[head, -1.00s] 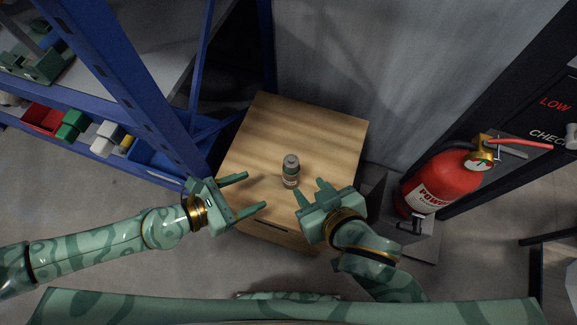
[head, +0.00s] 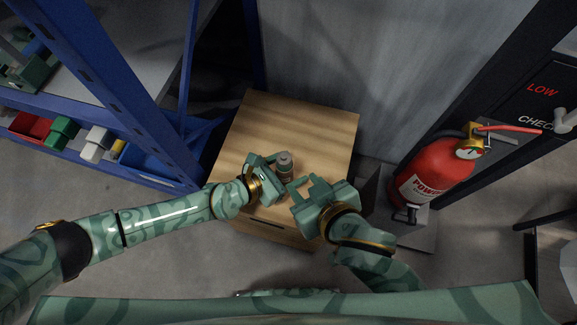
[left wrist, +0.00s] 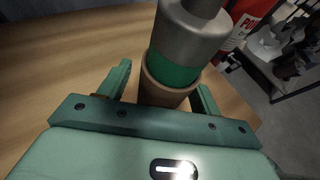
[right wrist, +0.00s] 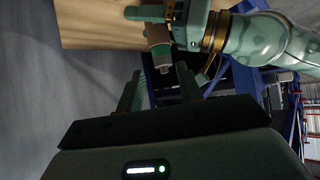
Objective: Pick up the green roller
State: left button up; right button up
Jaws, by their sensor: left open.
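The green roller (head: 285,158) is a small upright cylinder with a grey top, a green band and a tan lower part. It stands on the wooden cabinet top (head: 305,113). My left gripper (head: 279,172) is open with its fingers on either side of the roller. In the left wrist view the roller (left wrist: 175,72) rises between the two fingers, with a gap visible on the left side. Its base is hidden. My right gripper (head: 301,184) is open and empty just right of the roller. The roller (right wrist: 159,45) also shows in the right wrist view, beyond the right fingertips.
A blue-framed shelf (head: 125,90) with coloured bins stands at the left. A red fire extinguisher (head: 442,172) stands at the right beside a dark cabinet. A grey wall rises behind the wooden cabinet. The rear of its top is clear.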

pick_arm(q)
jog(key=c, duration=1)
jog(key=shift+c, duration=0.2)
pick_arm(e)
jog(key=shift+o, duration=0.2)
jog(key=shift+w+a+f+g, duration=0.2)
jog(key=shift+w+a+g, duration=0.1)
jog(key=shift+a, duration=0.1)
notch_tip(320, 180, up, 7)
jog(key=n+g+h, duration=0.5)
jog(key=n+g, duration=0.4)
send_over(284, 155)
jog(key=shift+r, duration=0.2)
notch_tip(284, 155, down, 5)
jog(key=shift+s+r, duration=0.1)
jog(key=shift+r, duration=0.05)
jog(key=shift+a+f, duration=0.2)
jog(key=shift+f, duration=0.25)
jog(key=shift+d+f, duration=0.15)
jog(key=shift+f, duration=1.4)
jog(key=shift+d+f, duration=0.1)
jog(key=shift+f, duration=1.4)
